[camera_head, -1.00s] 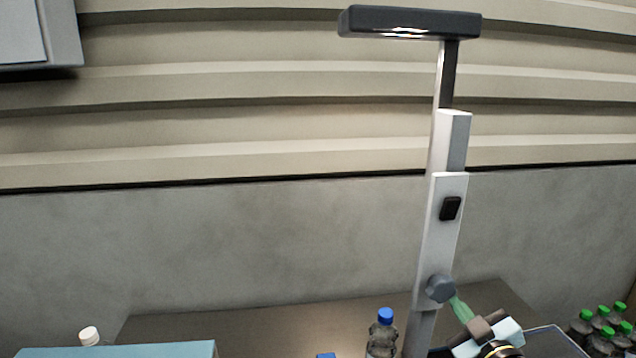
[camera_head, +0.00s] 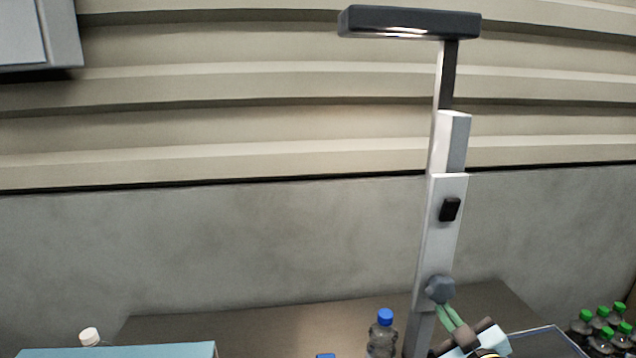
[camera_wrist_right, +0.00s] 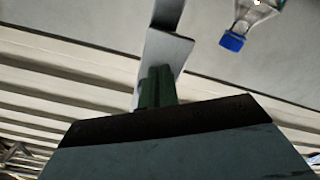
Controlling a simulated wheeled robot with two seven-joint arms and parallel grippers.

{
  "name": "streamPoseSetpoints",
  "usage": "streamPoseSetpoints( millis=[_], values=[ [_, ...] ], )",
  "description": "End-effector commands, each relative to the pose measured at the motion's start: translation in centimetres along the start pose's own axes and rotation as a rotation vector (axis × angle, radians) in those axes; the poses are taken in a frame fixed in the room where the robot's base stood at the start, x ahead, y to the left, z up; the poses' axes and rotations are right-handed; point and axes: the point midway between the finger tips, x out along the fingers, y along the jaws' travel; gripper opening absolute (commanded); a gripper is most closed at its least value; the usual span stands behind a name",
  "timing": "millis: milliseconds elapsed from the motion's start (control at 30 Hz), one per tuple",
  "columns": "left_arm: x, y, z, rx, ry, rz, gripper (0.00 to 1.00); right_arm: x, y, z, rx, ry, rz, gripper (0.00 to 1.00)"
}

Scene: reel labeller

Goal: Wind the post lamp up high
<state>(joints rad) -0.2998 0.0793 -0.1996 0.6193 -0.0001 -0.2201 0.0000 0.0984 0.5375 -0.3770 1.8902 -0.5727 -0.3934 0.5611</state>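The post lamp stands upright on the table, with a dark lamp head (camera_head: 410,22) on top. Its stacked pale columns (camera_head: 448,225) carry a black switch and, lower down, a grey round knob (camera_head: 439,289). My right gripper (camera_head: 449,311) comes from below right, its green fingertips at the knob's lower edge. The fingers (camera_wrist_right: 158,87) show close together in the right wrist view, in front of the post (camera_wrist_right: 166,50); the knob is hidden there. I cannot tell whether they grip the knob. My left gripper is not in view.
A clear bottle with a blue cap (camera_head: 384,335) stands just left of the post. Several green-capped bottles (camera_head: 603,330) are at the right. A teal-topped box (camera_head: 120,350) and a white-capped bottle (camera_head: 89,337) are at the lower left.

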Motion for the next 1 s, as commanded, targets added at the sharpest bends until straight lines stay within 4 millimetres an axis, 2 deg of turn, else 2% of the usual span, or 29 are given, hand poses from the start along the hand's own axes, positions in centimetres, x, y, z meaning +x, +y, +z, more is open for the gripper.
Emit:
streamPoseSetpoints(
  millis=[367, 667, 767, 1000],
  values=[
    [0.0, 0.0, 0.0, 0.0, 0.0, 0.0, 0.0, 0.0, -0.3, -0.5, 0.002, 0.013, -0.006, 0.0],
    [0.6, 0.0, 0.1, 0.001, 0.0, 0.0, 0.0, -0.1, -0.6, 0.4, 0.004, 0.01, -0.006, 0.0],
    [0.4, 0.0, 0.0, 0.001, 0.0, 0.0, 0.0, -0.6, -0.6, 0.5, 0.003, 0.008, -0.005, 0.0],
    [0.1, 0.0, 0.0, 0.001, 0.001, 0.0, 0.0, -3.4, -0.5, 0.5, 0.003, 0.004, -0.004, 0.0]
  ],
)
